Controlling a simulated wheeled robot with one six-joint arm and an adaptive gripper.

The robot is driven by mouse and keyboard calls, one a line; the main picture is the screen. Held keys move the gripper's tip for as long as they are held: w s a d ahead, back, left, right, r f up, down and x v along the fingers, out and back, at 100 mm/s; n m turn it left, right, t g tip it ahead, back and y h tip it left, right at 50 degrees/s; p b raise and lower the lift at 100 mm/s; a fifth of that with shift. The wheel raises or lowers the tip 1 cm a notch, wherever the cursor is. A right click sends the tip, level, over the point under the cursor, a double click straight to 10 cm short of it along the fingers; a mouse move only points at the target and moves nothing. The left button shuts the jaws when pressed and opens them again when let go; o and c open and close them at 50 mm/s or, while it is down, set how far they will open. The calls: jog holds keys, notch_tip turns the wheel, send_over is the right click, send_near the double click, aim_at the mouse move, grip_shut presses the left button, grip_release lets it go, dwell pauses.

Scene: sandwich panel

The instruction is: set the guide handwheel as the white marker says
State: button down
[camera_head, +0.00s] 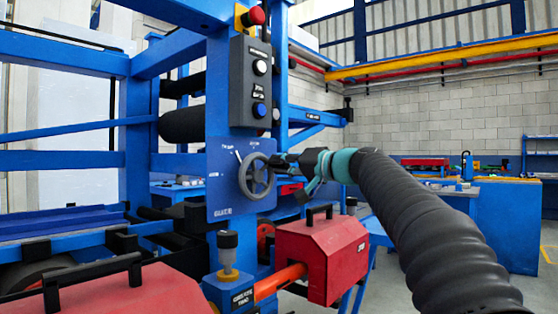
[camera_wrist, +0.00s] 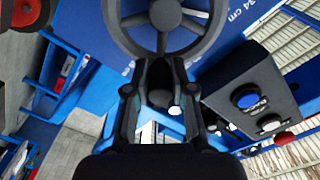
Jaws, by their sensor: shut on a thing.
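The grey spoked guide handwheel (camera_head: 243,182) is mounted on a blue panel (camera_head: 219,195) in the head view. A small white marker (camera_head: 238,156) shows on the panel, up and left of the wheel. Small white scale labels are printed around it, too small to read surely. My gripper (camera_head: 276,162) comes in from the right and is shut on the wheel's rim at its upper right. In the wrist view the handwheel (camera_wrist: 165,14) fills the top middle, and my gripper's fingers (camera_wrist: 162,72) close on its near rim. The marker cannot be made out there.
A dark control box (camera_head: 249,82) with white and blue buttons and a red knob (camera_head: 254,16) is above the panel. A red housing (camera_head: 318,250) with a black handle and a grease knob (camera_head: 228,245) are below. Blue frame beams stand at left.

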jog(key=shift+w+d+f+m+p, duration=0.15)
jog(key=shift+f+m, duration=0.55)
jog(key=shift+m, duration=0.95)
jog(key=shift+w+f+m+p, duration=0.1)
jog(key=shift+f+m+p, duration=0.15)
jog(key=shift+f+m, duration=0.95)
jog(key=shift+w+d+f+m+p, duration=0.1)
jog(key=shift+f+m+p, duration=0.15)
jog(key=shift+m, duration=1.8)
jog(key=c, duration=1)
grip_release()
jog(key=v, duration=1.2)
jog(key=shift+s, duration=0.1)
